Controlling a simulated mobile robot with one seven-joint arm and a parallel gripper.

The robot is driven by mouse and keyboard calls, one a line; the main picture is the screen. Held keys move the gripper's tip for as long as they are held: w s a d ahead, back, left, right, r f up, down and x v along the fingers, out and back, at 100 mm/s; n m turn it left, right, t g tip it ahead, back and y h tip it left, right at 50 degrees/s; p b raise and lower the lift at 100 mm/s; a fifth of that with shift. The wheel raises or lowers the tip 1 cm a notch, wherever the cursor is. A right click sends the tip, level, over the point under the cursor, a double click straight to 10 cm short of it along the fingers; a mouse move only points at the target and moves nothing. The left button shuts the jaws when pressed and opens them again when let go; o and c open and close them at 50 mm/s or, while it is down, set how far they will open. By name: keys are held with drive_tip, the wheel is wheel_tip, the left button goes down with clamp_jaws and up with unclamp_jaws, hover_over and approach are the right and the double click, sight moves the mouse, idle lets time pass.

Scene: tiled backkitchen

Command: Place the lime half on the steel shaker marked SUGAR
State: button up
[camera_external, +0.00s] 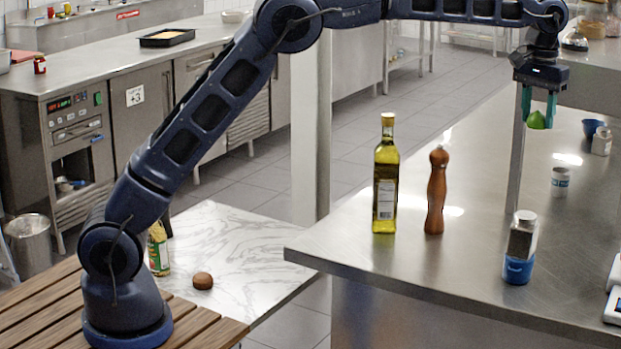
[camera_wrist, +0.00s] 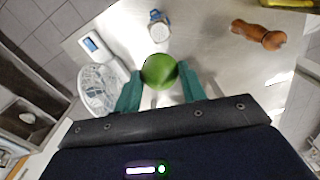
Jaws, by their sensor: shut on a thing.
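My gripper (camera_external: 538,106) is shut on the green lime half (camera_external: 537,121), high above the steel counter at the right of the external view. In the wrist view the lime half (camera_wrist: 160,71) sits between the two teal fingers, rounded green skin facing the camera. A steel-topped shaker with a blue lower part (camera_external: 521,246) stands near the counter's front edge, well below and apart from the gripper. A small pale shaker with a blue label (camera_external: 560,182) and another pale shaker (camera_external: 601,141) stand farther back. I cannot read SUGAR on any of them.
An oil bottle (camera_external: 386,178) and a wooden pepper mill (camera_external: 436,190) stand upright left on the steel counter (camera_external: 450,262). A blue bowl (camera_external: 592,127) is at the back right, a white scale (camera_external: 614,304) at the right edge. The counter's middle is clear.

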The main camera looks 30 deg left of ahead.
sight(527, 215)
wheel_tip(527, 215, down, 19)
drive_tip(key=shift+f, duration=0.15)
idle(0.5)
drive_tip(key=shift+f, duration=0.15)
drive_tip(key=o, duration=1)
drive_tip(key=shift+c, duration=0.2)
